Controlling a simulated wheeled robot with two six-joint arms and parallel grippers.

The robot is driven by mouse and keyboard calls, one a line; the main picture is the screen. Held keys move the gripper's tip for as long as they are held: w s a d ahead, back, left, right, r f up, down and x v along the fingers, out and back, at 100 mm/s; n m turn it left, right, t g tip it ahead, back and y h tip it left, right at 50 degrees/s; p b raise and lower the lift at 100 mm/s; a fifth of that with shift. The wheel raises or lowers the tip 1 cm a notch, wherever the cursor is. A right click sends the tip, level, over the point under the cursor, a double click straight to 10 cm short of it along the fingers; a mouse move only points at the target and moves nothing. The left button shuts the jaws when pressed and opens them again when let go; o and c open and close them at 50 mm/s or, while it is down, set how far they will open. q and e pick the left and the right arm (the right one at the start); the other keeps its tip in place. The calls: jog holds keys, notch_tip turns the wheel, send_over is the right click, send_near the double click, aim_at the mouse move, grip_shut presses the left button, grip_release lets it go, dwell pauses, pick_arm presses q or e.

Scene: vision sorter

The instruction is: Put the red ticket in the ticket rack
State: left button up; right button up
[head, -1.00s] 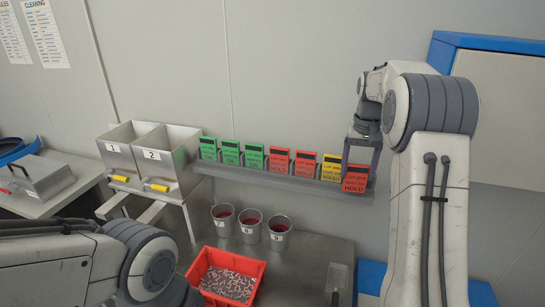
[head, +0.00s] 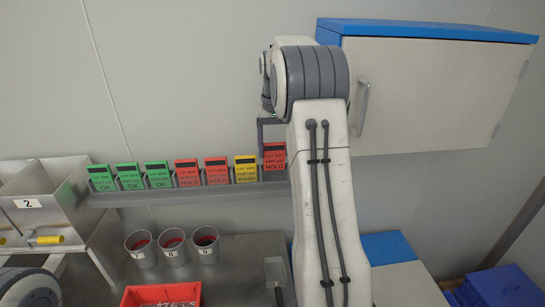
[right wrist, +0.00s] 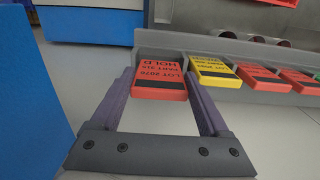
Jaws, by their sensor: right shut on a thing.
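My right gripper (right wrist: 160,88) is shut on a red ticket (right wrist: 160,86) with a black band and the word HOLD. In the head view this ticket (head: 274,155) is beside the yellow ticket, at the right end of the grey ticket rack (head: 225,190) on the wall. It sits a little higher than its neighbours. My right arm hides part of the gripper and the rack's end. I cannot tell whether the ticket touches the rack. My left gripper is out of view.
The rack holds several green tickets (head: 129,176), two other red tickets (head: 187,173) and a yellow ticket (head: 245,169). Below are metal cups (head: 173,247) and a red bin (head: 160,296). A blue-topped wall cabinet (head: 430,90) is to the right of my right arm.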

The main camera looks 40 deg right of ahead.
aim_at(275, 157)
notch_tip(275, 157, down, 3)
jog(key=shift+r+p, duration=0.15)
jog(key=shift+p, duration=0.2)
jog(key=shift+f, duration=0.35)
jog(key=shift+f, duration=0.15)
jog(key=o, duration=1.2)
jog(key=shift+r, duration=0.6)
notch_tip(275, 157, up, 11)
jog(key=shift+r+b, duration=0.1)
jog(key=shift+b, duration=0.5)
